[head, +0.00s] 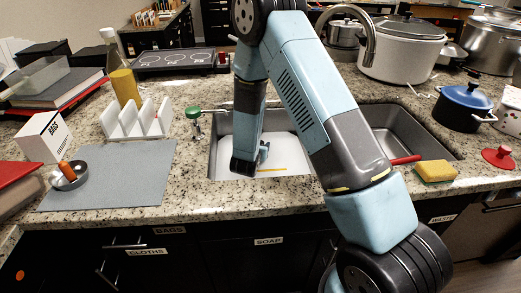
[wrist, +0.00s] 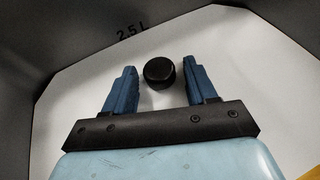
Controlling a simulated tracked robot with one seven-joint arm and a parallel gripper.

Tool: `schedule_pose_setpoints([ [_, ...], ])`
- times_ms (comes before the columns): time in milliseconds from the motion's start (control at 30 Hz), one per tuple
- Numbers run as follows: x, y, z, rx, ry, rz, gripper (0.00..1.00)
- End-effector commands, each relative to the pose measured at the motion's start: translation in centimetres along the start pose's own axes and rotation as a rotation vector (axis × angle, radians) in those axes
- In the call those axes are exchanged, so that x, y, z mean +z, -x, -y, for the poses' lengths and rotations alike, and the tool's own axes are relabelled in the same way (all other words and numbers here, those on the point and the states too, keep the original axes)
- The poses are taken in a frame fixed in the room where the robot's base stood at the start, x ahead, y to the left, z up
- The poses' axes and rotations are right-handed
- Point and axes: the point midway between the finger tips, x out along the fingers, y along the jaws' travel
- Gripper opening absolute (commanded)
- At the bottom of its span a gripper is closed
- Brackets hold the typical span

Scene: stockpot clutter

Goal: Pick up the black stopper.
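The black stopper (wrist: 159,72) is a small round black piece on a white surface in the wrist view. My gripper (wrist: 161,80) is open, with one blue finger to the left of the stopper and one to the right. There is a gap between the stopper and each finger, and I cannot tell the height of the fingertips above the surface. In the head view my gripper (head: 264,152) reaches down into the left sink basin (head: 222,135). The stopper is not discernible in the head view.
Dark basin walls with a "2.5 L" mark surround the white surface. A yellow strip (head: 272,169) lies right of my gripper. A green-handled valve (head: 194,114) stands left of the sink; a yellow sponge (head: 435,171) and red-handled tool (head: 404,160) are at right.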

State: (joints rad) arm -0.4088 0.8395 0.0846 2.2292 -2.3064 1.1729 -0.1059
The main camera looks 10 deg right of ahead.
Motion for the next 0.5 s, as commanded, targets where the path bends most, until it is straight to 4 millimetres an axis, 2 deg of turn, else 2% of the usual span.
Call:
schedule_pose_setpoints([
  [67, 0.00, 0.02, -0.01, 0.000, 0.000, 0.000, 0.49],
  [500, -0.01, 0.05, -0.05, 0.001, 0.000, 0.000, 0.07],
])
